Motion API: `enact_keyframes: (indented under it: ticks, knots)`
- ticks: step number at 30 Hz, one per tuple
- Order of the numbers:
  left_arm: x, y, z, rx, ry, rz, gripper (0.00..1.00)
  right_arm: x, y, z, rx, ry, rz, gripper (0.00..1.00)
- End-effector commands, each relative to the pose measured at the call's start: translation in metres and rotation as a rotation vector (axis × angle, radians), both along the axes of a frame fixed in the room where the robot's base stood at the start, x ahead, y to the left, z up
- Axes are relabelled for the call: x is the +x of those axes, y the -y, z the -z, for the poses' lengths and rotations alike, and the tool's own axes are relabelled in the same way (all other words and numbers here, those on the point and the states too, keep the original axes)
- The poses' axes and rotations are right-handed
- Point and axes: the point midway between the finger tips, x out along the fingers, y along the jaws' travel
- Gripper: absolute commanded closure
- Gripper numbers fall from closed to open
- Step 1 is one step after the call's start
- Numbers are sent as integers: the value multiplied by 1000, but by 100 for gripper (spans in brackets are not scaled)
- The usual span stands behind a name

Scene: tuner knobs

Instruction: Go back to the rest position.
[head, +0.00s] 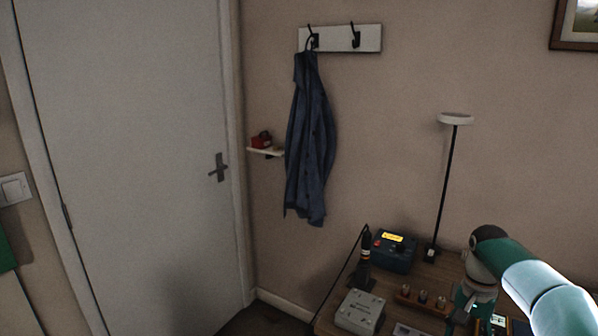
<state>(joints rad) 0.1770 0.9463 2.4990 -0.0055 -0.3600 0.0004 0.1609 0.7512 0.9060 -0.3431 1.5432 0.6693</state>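My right arm comes in from the lower right and bends down over the wooden table (332,314). My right gripper (462,318) is low in the picture, over the table's right part. Its fingers are too small and dark to tell open from shut. My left gripper is not in view. On the table stand a dark blue box with a lit yellow display (394,252) and a grey box (360,312). A small wooden rack with several knob-like pieces (422,299) lies just left of my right gripper.
A tall thin lamp (447,180) and a dark upright tool (366,246) stand on the table. A blue coat (310,140) hangs from a wall hook rail (340,38). A small shelf (266,151) holds a red item. A closed white door (130,150) fills the left.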

Motion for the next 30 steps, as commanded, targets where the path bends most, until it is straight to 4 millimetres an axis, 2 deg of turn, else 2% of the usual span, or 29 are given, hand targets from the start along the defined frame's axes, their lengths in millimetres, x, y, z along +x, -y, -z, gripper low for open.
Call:
enact_keyframes:
  ticks: [1,8,11,14,17,18,21,25,27,30]
  knots:
    - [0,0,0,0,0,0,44,-5,-5,13,10,-35,-12,40]
    - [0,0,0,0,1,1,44,-38,-38,61,57,-132,-76,40]
    - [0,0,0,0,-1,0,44,-54,-56,93,90,-166,-118,40]
    - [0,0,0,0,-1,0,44,-76,-81,135,141,-204,-177,40]
    - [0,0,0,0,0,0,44,-111,-114,183,213,-228,-248,40]
    - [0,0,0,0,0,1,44,-128,-128,201,244,-232,-275,40]
    - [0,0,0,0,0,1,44,-174,-162,238,319,-221,-335,40]
    - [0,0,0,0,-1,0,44,-236,-201,271,399,-178,-398,40]
    - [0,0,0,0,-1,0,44,-268,-218,281,429,-136,-426,40]
    - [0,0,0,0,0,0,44,-301,-234,287,445,-57,-464,40]
